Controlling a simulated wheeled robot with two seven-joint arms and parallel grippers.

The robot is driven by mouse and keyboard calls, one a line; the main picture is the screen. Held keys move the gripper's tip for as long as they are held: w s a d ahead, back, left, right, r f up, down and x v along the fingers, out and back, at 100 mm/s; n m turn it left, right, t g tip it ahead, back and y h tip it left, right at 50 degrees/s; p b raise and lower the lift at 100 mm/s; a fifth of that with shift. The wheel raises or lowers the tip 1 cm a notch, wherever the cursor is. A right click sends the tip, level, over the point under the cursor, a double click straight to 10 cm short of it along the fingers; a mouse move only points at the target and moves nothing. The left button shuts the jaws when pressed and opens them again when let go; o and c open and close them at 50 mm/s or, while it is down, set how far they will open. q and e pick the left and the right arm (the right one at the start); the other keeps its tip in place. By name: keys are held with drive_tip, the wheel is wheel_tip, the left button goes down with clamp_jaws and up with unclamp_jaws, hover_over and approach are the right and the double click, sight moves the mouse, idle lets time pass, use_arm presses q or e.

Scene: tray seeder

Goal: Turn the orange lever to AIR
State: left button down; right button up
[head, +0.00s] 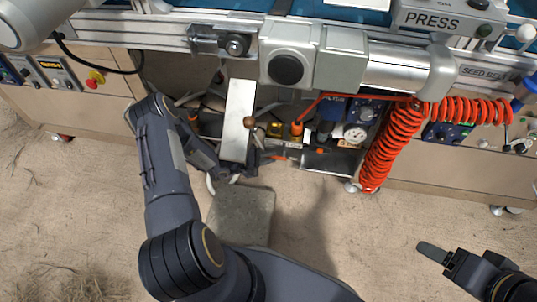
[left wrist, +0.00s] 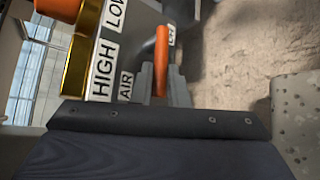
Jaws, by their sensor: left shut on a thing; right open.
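The orange lever (left wrist: 161,60) stands out between the two fingers of my left gripper (left wrist: 163,88) in the left wrist view. The gripper is shut on it. An AIR label (left wrist: 126,86) lies just left of the lever, and a smaller label (left wrist: 171,36), too small to read surely, lies beside its far end. In the head view the lever (head: 278,157) is a small orange piece low on the machine's underside, by my left gripper (head: 262,159), which is partly hidden. My right gripper (head: 432,252) is open and empty over the floor at the lower right.
Brass fittings (left wrist: 82,45) with HIGH and LOW labels sit left of the lever. A grey concrete block (head: 242,213) stands on the floor close by. A coiled orange hose (head: 395,140) hangs to the right. A white plate (head: 238,120) overhangs the gripper area.

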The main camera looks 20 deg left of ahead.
use_arm(q)
drive_tip(key=shift+r, duration=0.1)
use_arm(e)
drive_tip(key=shift+r, duration=0.4)
use_arm(q)
drive_tip(key=c, duration=1.7)
unclamp_jaws()
drive_tip(key=p+v, duration=0.2)
drive_tip(key=v, duration=0.5)
drive_tip(key=shift+s+a+r, duration=0.15)
drive_tip(key=shift+s+r, duration=0.1)
drive_tip(key=shift+s, duration=0.05)
use_arm(e)
wheel_tip(320, 180, up, 2)
drive_tip(key=shift+r, duration=0.2)
